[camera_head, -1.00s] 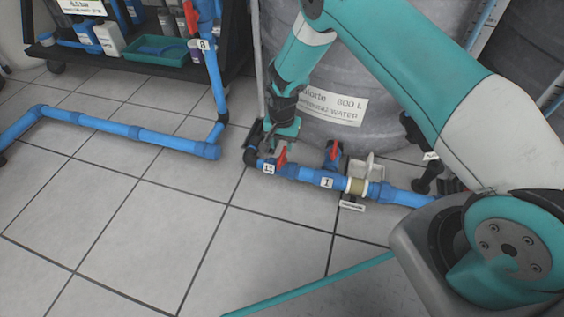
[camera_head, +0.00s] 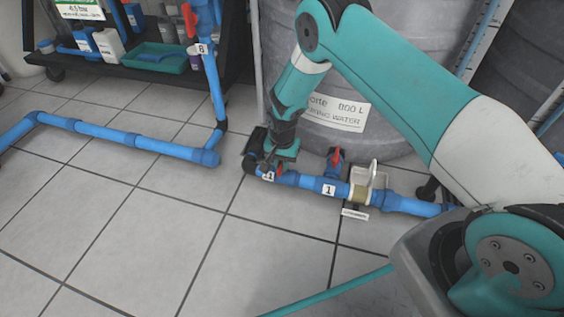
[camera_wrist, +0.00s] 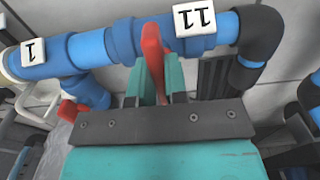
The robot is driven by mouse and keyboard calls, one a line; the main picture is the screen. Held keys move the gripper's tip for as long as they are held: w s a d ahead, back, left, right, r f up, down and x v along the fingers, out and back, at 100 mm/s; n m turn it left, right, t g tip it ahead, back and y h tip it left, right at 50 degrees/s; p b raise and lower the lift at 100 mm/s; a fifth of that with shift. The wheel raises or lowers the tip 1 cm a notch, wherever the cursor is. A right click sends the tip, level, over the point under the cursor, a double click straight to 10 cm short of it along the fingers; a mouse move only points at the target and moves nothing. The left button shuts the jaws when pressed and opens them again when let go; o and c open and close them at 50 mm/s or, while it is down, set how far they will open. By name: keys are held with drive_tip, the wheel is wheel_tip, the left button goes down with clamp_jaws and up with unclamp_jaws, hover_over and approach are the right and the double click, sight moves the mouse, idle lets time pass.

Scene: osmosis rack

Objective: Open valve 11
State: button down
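Valve 11 is on the blue pipe near the floor, with its white "11" tag (camera_wrist: 194,18) in the wrist view. Its red handle (camera_wrist: 153,45) stands between the two teal fingers of my gripper (camera_wrist: 157,70), one on each side. The fingers are apart, and I cannot tell whether they press on the handle. In the head view my gripper (camera_head: 272,160) is down at the valve and hides most of the handle; the "11" tag (camera_head: 267,176) shows partly below it.
Valve 1, with its tag (camera_head: 329,190) and red handle (camera_head: 335,157), is just to the right on the same pipe. A grey tank (camera_head: 350,110) stands close behind. Another blue pipe (camera_head: 110,135) lies to the left. The tiled floor in front is clear.

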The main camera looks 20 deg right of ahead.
drive_tip(key=shift+r+n+p, duration=0.1)
drive_tip(key=shift+n+p, duration=0.3)
drive_tip(key=n+p, duration=0.2)
drive_tip(key=shift+r+n, duration=0.1)
drive_tip(key=shift+n, duration=0.2)
drive_tip(key=n+p, duration=0.3)
drive_tip(key=n, duration=0.2)
drive_tip(key=n+p, duration=0.1)
drive_tip(key=n, duration=0.4)
drive_tip(key=shift+n+p, duration=0.65)
drive_tip(key=shift+n, duration=1.65)
drive_tip(key=shift+f, duration=0.2)
drive_tip(key=c, duration=1.1)
unclamp_jaws()
drive_tip(key=shift+c, duration=0.2)
